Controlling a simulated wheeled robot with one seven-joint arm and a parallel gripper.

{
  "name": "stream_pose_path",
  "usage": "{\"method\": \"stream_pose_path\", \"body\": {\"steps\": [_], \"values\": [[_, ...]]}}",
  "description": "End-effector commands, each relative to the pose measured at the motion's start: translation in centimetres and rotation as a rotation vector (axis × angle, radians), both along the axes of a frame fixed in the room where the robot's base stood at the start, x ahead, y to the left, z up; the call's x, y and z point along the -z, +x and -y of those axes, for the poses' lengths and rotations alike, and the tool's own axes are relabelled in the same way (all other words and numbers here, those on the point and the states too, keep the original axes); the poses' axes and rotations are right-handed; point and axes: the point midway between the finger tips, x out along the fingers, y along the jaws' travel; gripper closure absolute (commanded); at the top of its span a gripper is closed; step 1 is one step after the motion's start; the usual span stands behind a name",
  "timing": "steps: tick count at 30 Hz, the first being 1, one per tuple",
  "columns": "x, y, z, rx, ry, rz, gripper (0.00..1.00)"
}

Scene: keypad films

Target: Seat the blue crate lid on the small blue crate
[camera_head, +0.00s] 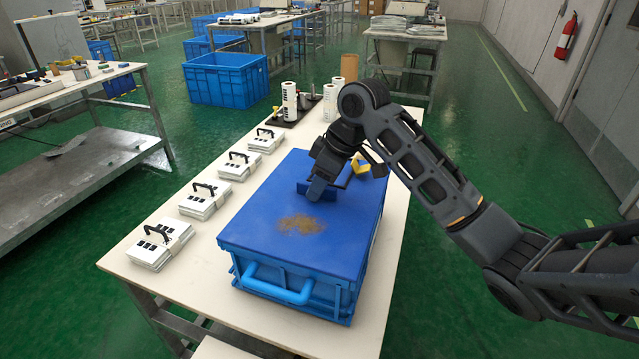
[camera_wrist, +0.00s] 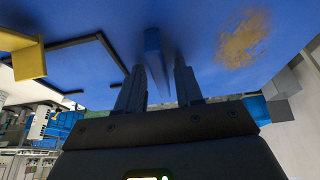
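The blue crate lid (camera_head: 290,260) lies flat on top of the small blue crate (camera_head: 325,298), its front edge roughly flush with the crate wall. A brown stain (camera_head: 301,224) marks the lid, and it also shows in the wrist view (camera_wrist: 243,38). A raised blue grip (camera_head: 303,187) stands on the lid; in the wrist view the grip (camera_wrist: 153,45) lies between my fingers. My gripper (camera_wrist: 160,85) is open, with a gap showing between the grip and the right finger. In the head view my gripper (camera_head: 318,190) is low over the lid and hides part of it.
Several white packs with black handles (camera_head: 160,245) line the table's left side. White rolls (camera_head: 290,100) stand on a dark tray behind the crate. A yellow piece (camera_head: 372,163) is at the lid's far right. The table (camera_head: 215,300) is bare at front left.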

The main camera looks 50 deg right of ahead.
Motion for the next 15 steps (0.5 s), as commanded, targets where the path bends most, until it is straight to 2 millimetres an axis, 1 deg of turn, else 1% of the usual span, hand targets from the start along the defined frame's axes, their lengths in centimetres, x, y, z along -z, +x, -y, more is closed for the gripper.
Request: {"method": "stream_pose_path", "body": {"steps": [1,3,4,11,15], "values": [[0.0,0.0,0.0,0.000,0.000,0.000,0.59],[0.0,0.0,0.0,0.000,0.000,0.000,0.52],[0.0,0.0,0.0,0.000,0.000,0.000,0.51],[0.0,0.0,0.0,0.000,0.001,-0.001,0.51],[-1.1,-0.4,0.1,0.000,-0.001,0.001,0.51]]}}
